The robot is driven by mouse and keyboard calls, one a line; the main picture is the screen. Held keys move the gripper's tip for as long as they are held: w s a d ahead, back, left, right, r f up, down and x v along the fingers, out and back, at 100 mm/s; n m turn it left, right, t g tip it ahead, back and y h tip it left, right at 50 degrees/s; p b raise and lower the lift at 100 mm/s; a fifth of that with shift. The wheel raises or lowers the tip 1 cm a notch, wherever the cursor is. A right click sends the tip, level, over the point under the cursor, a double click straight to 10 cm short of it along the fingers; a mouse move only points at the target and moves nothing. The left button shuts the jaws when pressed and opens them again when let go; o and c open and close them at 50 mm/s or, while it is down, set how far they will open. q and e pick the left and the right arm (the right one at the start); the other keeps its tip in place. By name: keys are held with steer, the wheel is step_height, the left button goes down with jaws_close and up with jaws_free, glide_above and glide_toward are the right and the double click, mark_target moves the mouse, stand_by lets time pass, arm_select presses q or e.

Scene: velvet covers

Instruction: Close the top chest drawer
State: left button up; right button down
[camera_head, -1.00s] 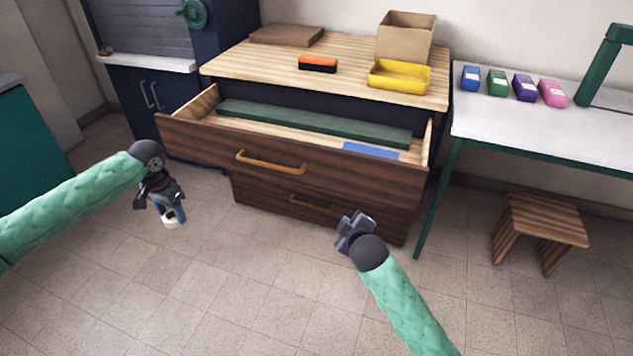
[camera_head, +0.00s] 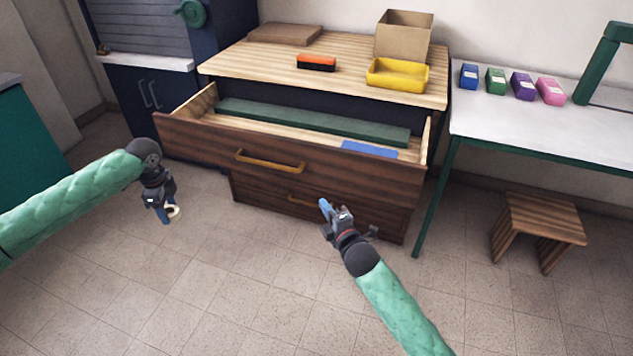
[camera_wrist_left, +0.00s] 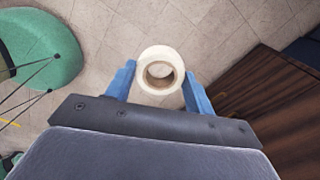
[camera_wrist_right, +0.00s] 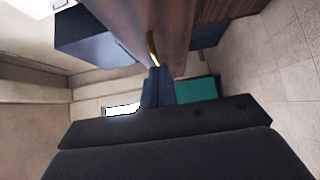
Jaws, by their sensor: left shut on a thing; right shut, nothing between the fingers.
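The top chest drawer (camera_head: 340,174) is pulled well out of the wooden chest. Its yellow handle (camera_head: 270,161) is on the dark front. A green bar (camera_head: 310,122) and a blue flat thing (camera_head: 368,149) lie inside it. My right gripper (camera_head: 324,205) is shut and empty, in front of the chest below the drawer handle. In the right wrist view its fingertips (camera_wrist_right: 157,72) appear close to a yellow handle; I cannot tell whether they touch. My left gripper (camera_head: 169,205) is shut on a white roll (camera_wrist_left: 161,74), left of the drawer.
A yellow tray (camera_head: 397,76), a cardboard box (camera_head: 404,36) and an orange-black block (camera_head: 316,63) stand on the chest top. A white table (camera_head: 560,125) and wooden stool (camera_head: 540,222) are at right. The floor in front is clear.

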arm_select(q)
steer(key=shift+r+p, duration=0.55)
arm_select(e)
glide_toward(310, 170)
steer(key=w+a, duration=0.1)
steer(key=a, duration=0.3)
arm_select(q)
steer(key=shift+r, duration=0.3)
arm_select(e)
steer(key=shift+w+d, duration=0.25)
steer(key=shift+w, duration=0.8)
steer(key=shift+w+d, duration=0.25)
steer(key=shift+w, duration=0.8)
